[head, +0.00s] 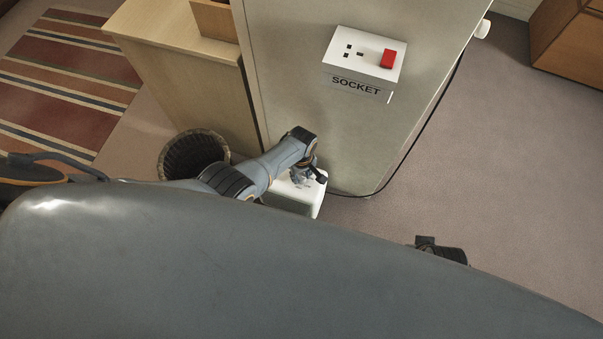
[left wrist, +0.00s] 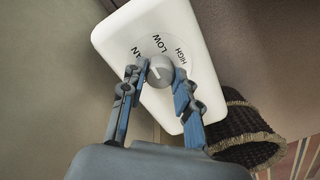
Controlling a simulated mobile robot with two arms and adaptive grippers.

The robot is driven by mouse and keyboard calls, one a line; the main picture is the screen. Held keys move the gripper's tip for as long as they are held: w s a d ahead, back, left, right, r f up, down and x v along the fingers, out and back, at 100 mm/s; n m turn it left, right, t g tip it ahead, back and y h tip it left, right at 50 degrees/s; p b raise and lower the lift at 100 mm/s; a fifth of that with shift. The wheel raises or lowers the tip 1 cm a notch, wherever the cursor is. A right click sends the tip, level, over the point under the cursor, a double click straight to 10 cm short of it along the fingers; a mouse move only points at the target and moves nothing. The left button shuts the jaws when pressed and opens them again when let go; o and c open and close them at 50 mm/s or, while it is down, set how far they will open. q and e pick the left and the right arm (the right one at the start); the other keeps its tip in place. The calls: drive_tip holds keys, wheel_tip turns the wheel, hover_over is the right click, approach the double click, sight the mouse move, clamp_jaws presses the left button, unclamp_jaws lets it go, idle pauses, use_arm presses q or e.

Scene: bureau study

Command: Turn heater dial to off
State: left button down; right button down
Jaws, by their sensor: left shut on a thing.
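The heater (head: 291,193) is a small white box on the floor, partly hidden behind my left arm in the head view. In the left wrist view the heater (left wrist: 205,105) shows its white top with a round grey dial (left wrist: 160,69). The words LOW and HIGH and part of FAN show around the dial; no OFF mark is visible. My left gripper (head: 308,177) is over the heater's top. In the left wrist view the left gripper (left wrist: 160,76) has its fingers on either side of the dial, shut on it.
A grey panel bears a white socket (head: 364,60) with a red switch. A black cord runs down its right edge to the floor. A woven basket (head: 166,160) stands left of the heater, beside a wooden desk (head: 190,75). Carpet at right (head: 480,150) is clear.

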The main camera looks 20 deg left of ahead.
sight(302, 177)
use_arm(q)
drive_tip(key=shift+w, duration=0.1)
idle(0.5)
drive_tip(key=c, duration=1)
unclamp_jaws()
wheel_tip(302, 177, up, 12)
drive_tip(key=shift+r, duration=0.1)
